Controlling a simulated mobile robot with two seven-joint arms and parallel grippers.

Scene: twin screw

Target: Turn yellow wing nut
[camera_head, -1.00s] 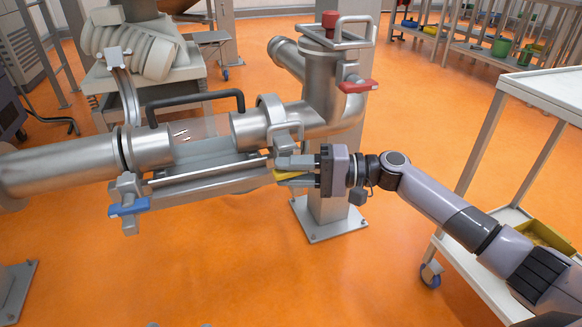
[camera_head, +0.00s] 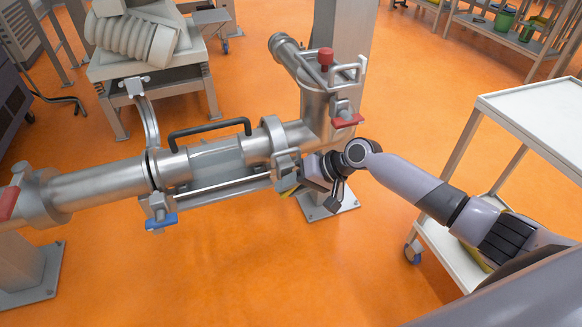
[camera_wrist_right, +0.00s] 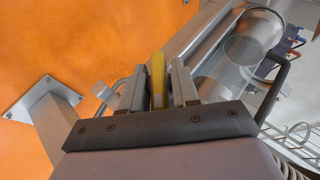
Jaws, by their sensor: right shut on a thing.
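The yellow wing nut (camera_head: 288,193) is at the right end of the clear-walled section (camera_head: 215,160) of the steel pipe, on its lower clamp. Most of it is hidden by my right gripper (camera_head: 286,184) in the head view. In the right wrist view the yellow wing nut (camera_wrist_right: 158,80) shows as an upright bar between the two grey fingers of my right gripper (camera_wrist_right: 159,88). The right gripper is shut on it, its body tilted down to the right of the clamp. My left gripper is not in view.
A blue wing nut (camera_head: 162,221) hangs at the left clamp. A red lever (camera_head: 347,121) and red knob (camera_head: 325,57) are on the pipe's upright part. A white cart (camera_head: 545,105) stands at the right, near my right arm. Orange floor is clear in front.

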